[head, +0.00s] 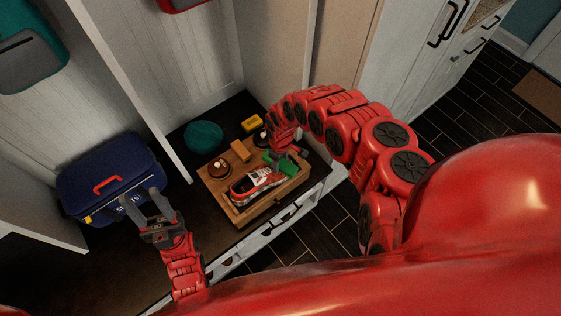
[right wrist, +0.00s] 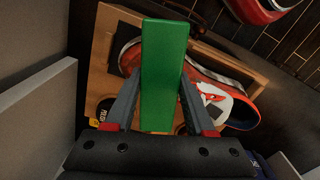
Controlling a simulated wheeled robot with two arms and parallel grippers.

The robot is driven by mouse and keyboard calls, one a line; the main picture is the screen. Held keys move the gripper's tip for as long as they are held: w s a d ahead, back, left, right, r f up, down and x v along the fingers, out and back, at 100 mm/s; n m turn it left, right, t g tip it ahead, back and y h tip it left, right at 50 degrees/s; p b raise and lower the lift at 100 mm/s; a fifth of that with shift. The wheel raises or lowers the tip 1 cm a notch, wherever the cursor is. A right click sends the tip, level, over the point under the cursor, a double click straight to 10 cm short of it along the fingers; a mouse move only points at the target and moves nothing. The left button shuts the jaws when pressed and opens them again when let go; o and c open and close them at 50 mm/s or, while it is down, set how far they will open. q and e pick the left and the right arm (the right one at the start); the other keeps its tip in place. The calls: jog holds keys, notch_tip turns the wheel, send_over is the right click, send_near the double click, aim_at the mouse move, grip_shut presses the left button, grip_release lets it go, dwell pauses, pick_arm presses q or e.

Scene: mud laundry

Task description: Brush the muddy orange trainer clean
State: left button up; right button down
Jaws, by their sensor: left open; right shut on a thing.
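The orange-red and white trainer (head: 257,184) lies in a wooden tray (head: 239,220) on the dark bench; it also shows in the right wrist view (right wrist: 222,97). Mud on it is too small to make out. My right gripper (head: 283,150) is over the tray's right part, shut on a long green block (right wrist: 164,70). The green block (head: 288,167) is close above or against the trainer's toe side; I cannot tell if they touch. Its bristles, if any, are hidden. My left gripper (head: 141,203) is open and empty, in front of the blue bag.
The tray also holds a round brown item (head: 219,168) and a tan block (head: 240,151). Behind it are a teal round thing (head: 203,136) and a yellow item (head: 252,123). A blue bag (head: 110,172) stands at left beside a white partition (head: 130,85). The front left bench is clear.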

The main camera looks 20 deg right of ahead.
jog(key=shift+w, duration=0.1)
jog(key=shift+w+a+b, duration=0.3)
jog(key=shift+w+b, duration=0.35)
jog(key=shift+w, duration=0.05)
jog(key=shift+w+a+b, duration=0.25)
jog(key=shift+w+b, duration=0.35)
jog(key=shift+w, duration=0.25)
jog(key=shift+r, duration=0.15)
jog(key=shift+f, duration=0.2)
